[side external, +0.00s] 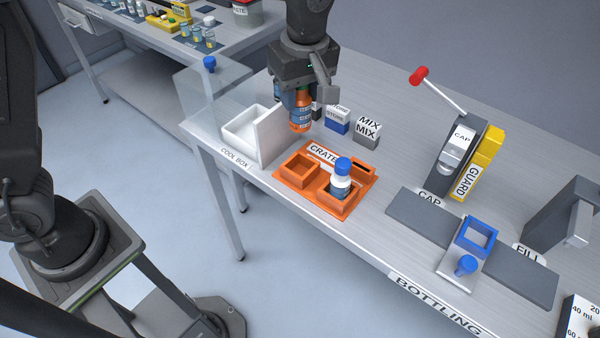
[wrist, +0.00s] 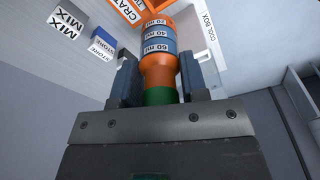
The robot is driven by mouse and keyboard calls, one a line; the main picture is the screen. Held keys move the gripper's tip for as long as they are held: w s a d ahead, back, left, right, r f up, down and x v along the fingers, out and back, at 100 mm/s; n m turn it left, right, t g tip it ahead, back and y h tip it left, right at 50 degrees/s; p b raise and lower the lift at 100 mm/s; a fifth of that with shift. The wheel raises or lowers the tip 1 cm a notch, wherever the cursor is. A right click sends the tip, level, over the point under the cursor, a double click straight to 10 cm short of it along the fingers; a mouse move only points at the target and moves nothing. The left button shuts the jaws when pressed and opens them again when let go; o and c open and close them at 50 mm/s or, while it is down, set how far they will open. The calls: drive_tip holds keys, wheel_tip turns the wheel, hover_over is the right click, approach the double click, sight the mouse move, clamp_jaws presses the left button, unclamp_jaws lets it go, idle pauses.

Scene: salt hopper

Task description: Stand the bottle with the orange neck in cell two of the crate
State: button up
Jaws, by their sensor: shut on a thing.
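My gripper (side external: 297,92) is shut on the bottle with the orange neck (side external: 301,122). In the wrist view the bottle (wrist: 158,45) sits between the two fingers (wrist: 160,82), with its green cap toward the palm and blue bands marked in ml along its body. It hangs roughly upright behind the orange crate (side external: 372,181), beside the cool box. A blue-capped bottle with a white neck (side external: 341,180) stands in the crate's right front cell. The left cell (side external: 298,170) looks empty. Cell numbers cannot be read. A corner of the crate also shows in the wrist view (wrist: 128,10).
The white cool box (side external: 268,138) is left of the crate. Store (side external: 337,122) and mix blocks (side external: 367,131) stand behind it. The capping station (side external: 458,155) and a blue holder (side external: 478,236) are at the right. Bare bench lies between the crate and the blocks.

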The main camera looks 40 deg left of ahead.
wheel_tip(320, 180, down, 14)
drive_tip(key=shift+r, duration=0.1)
idle(0.6)
drive_tip(key=o, duration=1)
drive_tip(key=shift+f, duration=0.2)
drive_tip(key=shift+c, duration=0.2)
drive_tip(key=shift+r, duration=0.15)
drive_tip(key=r, duration=0.8)
drive_tip(key=d+r, duration=0.1)
drive_tip(key=r, duration=0.3)
drive_tip(key=shift+s+d+r, duration=0.1)
drive_tip(key=shift+s, duration=0.25)
drive_tip(key=s+a+r+m+t+h, duration=0.1)
drive_tip(key=s+a+r+m+t, duration=0.1)
drive_tip(key=s+a+r+m, duration=0.35)
drive_tip(key=s+a+r+m+t, duration=0.1)
drive_tip(key=s+a+r+m, duration=0.2)
drive_tip(key=s+a, duration=0.45)
drive_tip(key=s+a+f+m+t, duration=0.2)
drive_tip(key=s+m, duration=0.3)
drive_tip(key=s, duration=0.2)
drive_tip(key=shift+s, duration=0.25)
